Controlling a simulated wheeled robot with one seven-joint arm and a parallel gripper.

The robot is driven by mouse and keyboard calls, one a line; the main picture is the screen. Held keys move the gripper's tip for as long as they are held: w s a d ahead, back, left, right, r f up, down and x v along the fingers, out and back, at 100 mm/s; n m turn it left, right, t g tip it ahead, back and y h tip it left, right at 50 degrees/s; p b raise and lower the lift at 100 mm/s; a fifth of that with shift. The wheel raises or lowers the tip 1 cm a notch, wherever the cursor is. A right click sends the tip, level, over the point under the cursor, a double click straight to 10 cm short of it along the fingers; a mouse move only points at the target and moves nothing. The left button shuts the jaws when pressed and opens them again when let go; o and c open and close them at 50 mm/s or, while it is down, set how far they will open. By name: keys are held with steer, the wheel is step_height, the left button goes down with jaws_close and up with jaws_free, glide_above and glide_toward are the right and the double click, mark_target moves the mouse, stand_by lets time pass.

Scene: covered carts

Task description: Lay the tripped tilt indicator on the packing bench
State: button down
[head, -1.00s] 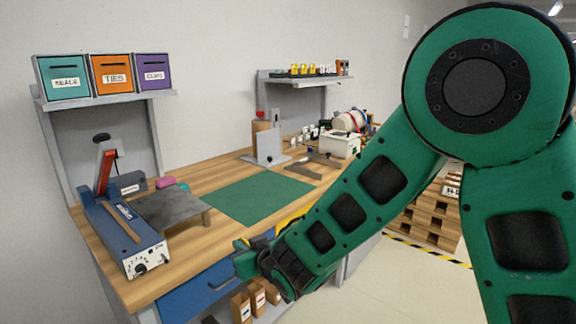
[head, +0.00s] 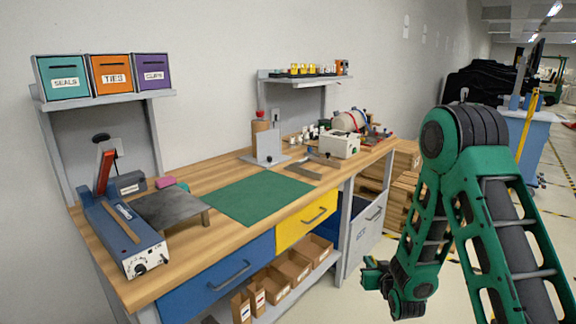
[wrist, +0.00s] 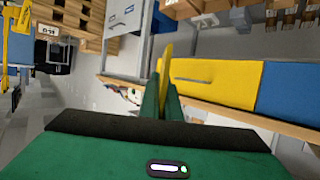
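My gripper (head: 372,270) hangs in front of the bench's right end, lower than the bench top and apart from it. In the wrist view its two green fingers (wrist: 163,98) are close together on a thin yellow piece seen edge-on, which I take as the tilt indicator (wrist: 166,55). Its face is turned away, so I cannot see whether it is tripped. The packing bench (head: 222,174) has a wooden top with a green mat (head: 258,198) in the middle.
A blue sealer (head: 122,235) and a grey plate stand (head: 172,208) occupy the bench's left end. A grey upright fixture (head: 268,147) and a white box (head: 340,146) stand farther back. The green mat is clear. Yellow (head: 306,221) and blue (head: 215,283) drawers are below.

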steer(key=shift+s+d+f, duration=0.1)
steer(key=shift+d+f, duration=0.1)
steer(key=shift+d, duration=0.5)
steer(key=shift+s+d+f, duration=0.1)
steer(key=shift+d+f, duration=0.1)
steer(key=shift+d, duration=0.45)
